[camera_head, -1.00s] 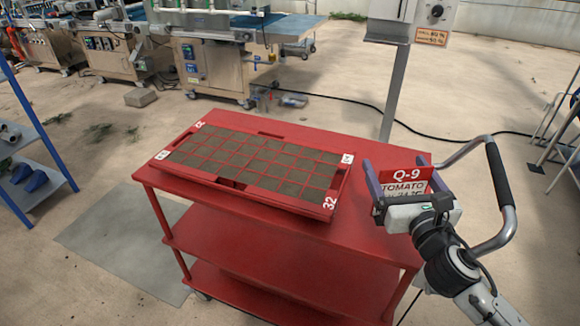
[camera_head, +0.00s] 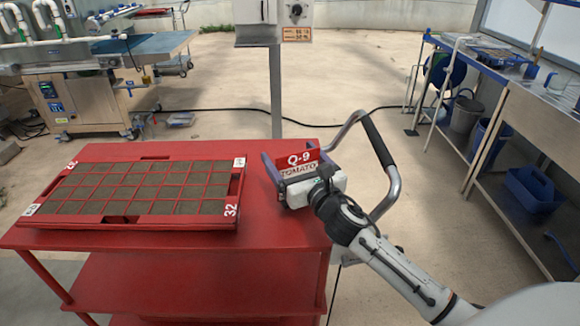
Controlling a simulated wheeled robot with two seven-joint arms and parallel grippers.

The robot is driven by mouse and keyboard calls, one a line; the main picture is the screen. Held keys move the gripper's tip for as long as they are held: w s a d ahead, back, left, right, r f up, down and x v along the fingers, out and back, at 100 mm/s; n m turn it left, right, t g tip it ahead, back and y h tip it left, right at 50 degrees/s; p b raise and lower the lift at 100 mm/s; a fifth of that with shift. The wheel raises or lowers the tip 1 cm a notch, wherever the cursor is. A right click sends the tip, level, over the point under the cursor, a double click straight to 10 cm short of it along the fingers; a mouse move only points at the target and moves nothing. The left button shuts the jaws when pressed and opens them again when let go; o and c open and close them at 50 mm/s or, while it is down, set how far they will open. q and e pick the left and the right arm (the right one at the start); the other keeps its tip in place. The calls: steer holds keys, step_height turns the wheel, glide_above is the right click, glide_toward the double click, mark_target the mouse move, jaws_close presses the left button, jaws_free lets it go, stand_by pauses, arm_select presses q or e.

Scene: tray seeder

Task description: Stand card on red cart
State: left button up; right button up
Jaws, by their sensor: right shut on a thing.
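The red cart (camera_head: 200,260) stands in front of me, with a red seed tray (camera_head: 130,222) filled with soil cells on the left of its top. The card (camera_head: 304,163), red above and white below, reads Q-9 TOMATO and is upright near the right end of the cart top. My right gripper (camera_head: 298,178) is shut on the card, and its body hides the lower part. I cannot tell whether the card's bottom edge touches the cart. My left gripper is not in view.
The cart's handle (camera_head: 380,150) curves up just right of my right gripper. A grey post (camera_head: 276,95) with a control box rises behind the cart. A workbench (camera_head: 550,105) with blue bins stands at the right. Bare cart top lies between tray and card.

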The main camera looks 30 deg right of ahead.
steer(key=shift+f, duration=1.05)
steer(key=shift+f, duration=0.15)
steer(key=o, duration=1.3)
steer(key=shift+s, duration=0.1)
steer(key=s+a+b, duration=0.1)
steer(key=s+a, duration=0.1)
steer(key=s, duration=0.9)
steer(key=shift+s+r, duration=0.2)
steer(key=shift+s, duration=0.15)
